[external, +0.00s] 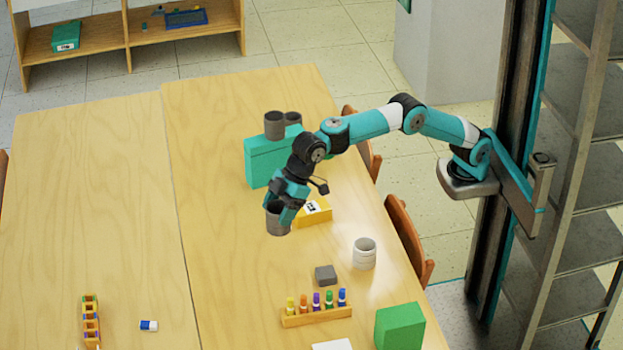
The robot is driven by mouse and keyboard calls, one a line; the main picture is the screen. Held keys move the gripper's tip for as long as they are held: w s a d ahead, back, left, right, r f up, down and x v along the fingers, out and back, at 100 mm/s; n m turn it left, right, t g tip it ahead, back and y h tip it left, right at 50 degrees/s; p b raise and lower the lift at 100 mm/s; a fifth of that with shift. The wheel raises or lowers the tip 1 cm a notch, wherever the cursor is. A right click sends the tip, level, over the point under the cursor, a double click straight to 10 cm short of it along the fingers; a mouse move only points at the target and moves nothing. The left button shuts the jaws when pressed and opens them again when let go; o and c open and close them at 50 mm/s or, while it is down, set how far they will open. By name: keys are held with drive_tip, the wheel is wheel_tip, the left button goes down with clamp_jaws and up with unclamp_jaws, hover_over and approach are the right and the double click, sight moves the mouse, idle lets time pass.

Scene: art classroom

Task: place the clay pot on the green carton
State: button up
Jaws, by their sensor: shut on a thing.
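My gripper (284,204) points down and is shut on a grey-brown clay pot (278,222), held upright over the middle of the table. Whether the pot's base touches the table is hard to tell from this angle. The green carton (399,328) stands at the near right edge of the table with a bare top. It is well to the right of and nearer than my gripper. My gripper hides part of the pot's rim.
A teal box (258,165) bears two grey-brown cylinders (275,125) behind my arm. Between pot and carton are a yellow box (315,216), a white pot (364,254), a grey block (325,275) and a rack of colored tubes (316,315). The left table is mostly clear.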

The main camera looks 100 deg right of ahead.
drive_tip(key=shift+s+a+r, duration=0.1)
drive_tip(key=shift+a+r, duration=0.25)
drive_tip(key=s+a+r+n+y+p, duration=0.1)
drive_tip(key=s+a+r+p, duration=0.35)
drive_tip(key=s+a, duration=0.45)
drive_tip(key=s+a+r+n+g+p, duration=0.1)
drive_tip(key=s+a+r+n+p, duration=0.15)
drive_tip(key=s+a+p, duration=0.6)
drive_tip(key=s+a+r+n+y+p, duration=0.1)
drive_tip(key=s+a+r+p, duration=0.35)
drive_tip(key=a, duration=0.75)
hover_over(402, 316)
wheel_tip(402, 316, down, 20)
drive_tip(key=shift+r, duration=0.15)
drive_tip(key=o, duration=1)
